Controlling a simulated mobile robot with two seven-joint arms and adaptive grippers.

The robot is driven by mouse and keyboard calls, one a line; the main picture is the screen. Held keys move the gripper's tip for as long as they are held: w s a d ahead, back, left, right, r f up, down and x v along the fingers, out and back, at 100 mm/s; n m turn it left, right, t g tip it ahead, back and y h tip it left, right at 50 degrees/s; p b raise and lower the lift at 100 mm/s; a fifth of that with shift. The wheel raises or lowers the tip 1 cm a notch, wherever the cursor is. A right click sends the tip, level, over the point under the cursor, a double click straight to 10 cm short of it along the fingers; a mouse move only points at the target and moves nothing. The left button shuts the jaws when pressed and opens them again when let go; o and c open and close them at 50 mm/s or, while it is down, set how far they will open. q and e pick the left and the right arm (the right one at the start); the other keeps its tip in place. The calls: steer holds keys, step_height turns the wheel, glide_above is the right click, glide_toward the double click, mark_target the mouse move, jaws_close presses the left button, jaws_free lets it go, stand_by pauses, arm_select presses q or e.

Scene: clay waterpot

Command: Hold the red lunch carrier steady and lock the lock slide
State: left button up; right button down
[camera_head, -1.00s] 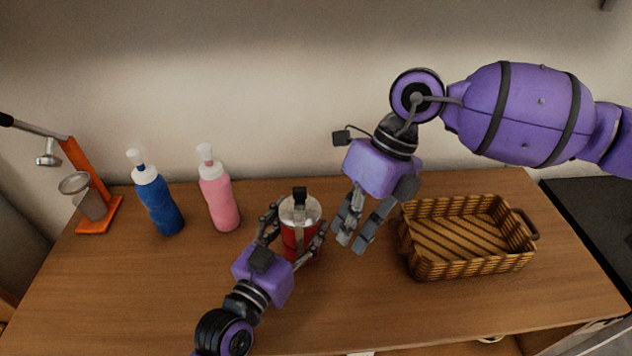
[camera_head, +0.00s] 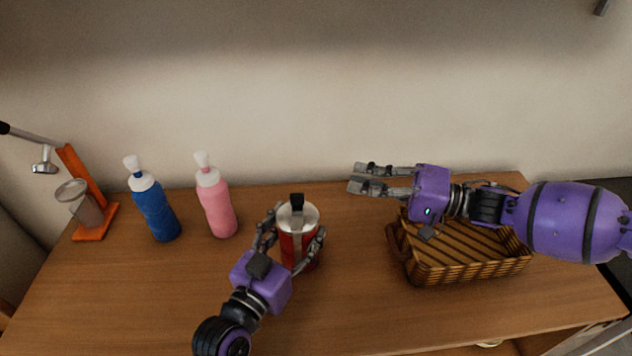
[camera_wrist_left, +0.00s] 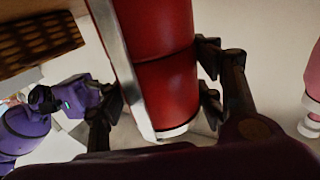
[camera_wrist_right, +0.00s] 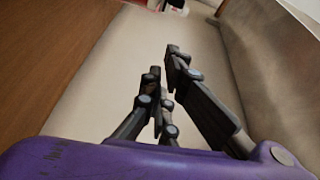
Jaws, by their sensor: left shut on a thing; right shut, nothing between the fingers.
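The red lunch carrier (camera_head: 291,247) stands upright on the table, with a silver lid, a grey strip down its front and a black piece (camera_head: 297,200) on top. My left gripper (camera_head: 298,222) is shut around its body from both sides. In the left wrist view the red body (camera_wrist_left: 165,70) fills the space between the fingers, with the pale strip along its side. I cannot make out the lock slide's position. My right gripper (camera_head: 354,178) is shut and empty. It points left, up and right of the carrier and apart from it. Its fingers (camera_wrist_right: 160,85) also show in the right wrist view.
A wicker basket (camera_head: 460,272) stands at the right, partly behind my right arm. A pink bottle (camera_head: 218,208) and a blue bottle (camera_head: 155,208) stand left of the carrier. An orange stand (camera_head: 92,222) is at the far left. The table (camera_head: 350,300) in front is clear.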

mark_target(297, 199)
steer(key=shift+w+m, duration=0.15)
steer(key=shift+m, duration=0.55)
arm_select(q)
steer(key=shift+f, duration=0.1)
arm_select(e)
steer(key=a, duration=0.9)
steer(key=shift+a, duration=0.25)
